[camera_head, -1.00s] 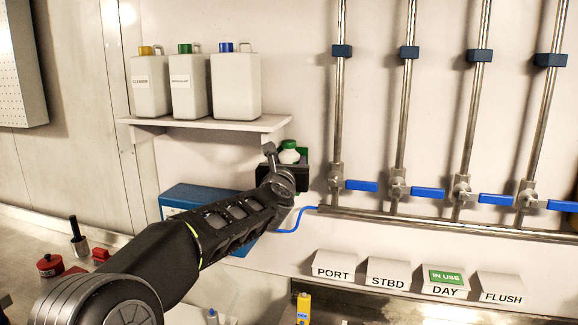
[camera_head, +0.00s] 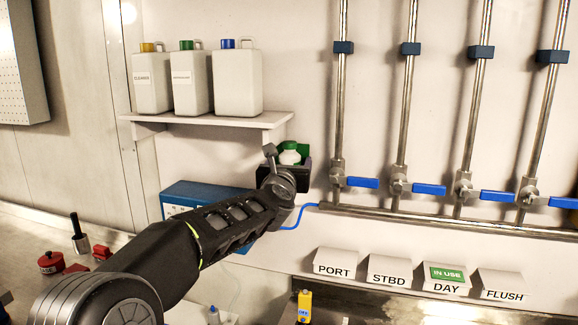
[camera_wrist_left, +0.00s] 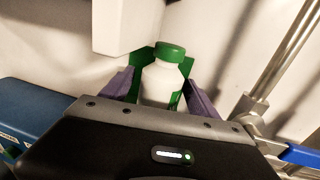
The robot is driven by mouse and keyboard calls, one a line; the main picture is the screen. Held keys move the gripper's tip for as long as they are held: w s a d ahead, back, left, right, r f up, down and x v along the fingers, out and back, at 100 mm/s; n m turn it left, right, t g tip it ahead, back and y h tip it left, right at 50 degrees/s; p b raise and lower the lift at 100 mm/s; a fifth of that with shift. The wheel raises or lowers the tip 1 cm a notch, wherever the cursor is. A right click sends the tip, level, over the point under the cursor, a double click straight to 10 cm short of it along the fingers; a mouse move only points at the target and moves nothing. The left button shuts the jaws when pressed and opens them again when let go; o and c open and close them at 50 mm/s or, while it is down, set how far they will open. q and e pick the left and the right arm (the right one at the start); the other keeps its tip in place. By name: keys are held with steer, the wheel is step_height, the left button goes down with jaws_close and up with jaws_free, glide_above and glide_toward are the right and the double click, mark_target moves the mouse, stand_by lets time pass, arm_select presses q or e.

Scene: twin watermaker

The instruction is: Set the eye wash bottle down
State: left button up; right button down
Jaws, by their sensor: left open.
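The eye wash bottle (camera_wrist_left: 163,80) is white with a green cap. In the left wrist view it stands between the two spread fingers of my left gripper (camera_wrist_left: 160,90), in front of a green backing. In the head view its top (camera_head: 289,155) shows just beyond my left gripper (camera_head: 287,170), below the right end of the shelf. My left gripper is open around the bottle, with a finger on each side. The bottle's base is hidden by the gripper body. My right gripper is not in view.
A shelf (camera_head: 208,120) with several white jugs is just above left. A blue box (camera_head: 190,196) sits left of the gripper. Pipes with blue-handled valves (camera_head: 362,183) stand to the right. Labelled signs (camera_head: 389,271) line the ledge below.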

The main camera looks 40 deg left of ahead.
arm_select(q)
steer(key=shift+r, duration=0.2)
steer(key=v, duration=1.2)
steer(key=shift+b, duration=0.35)
steer(key=shift+f, duration=0.15)
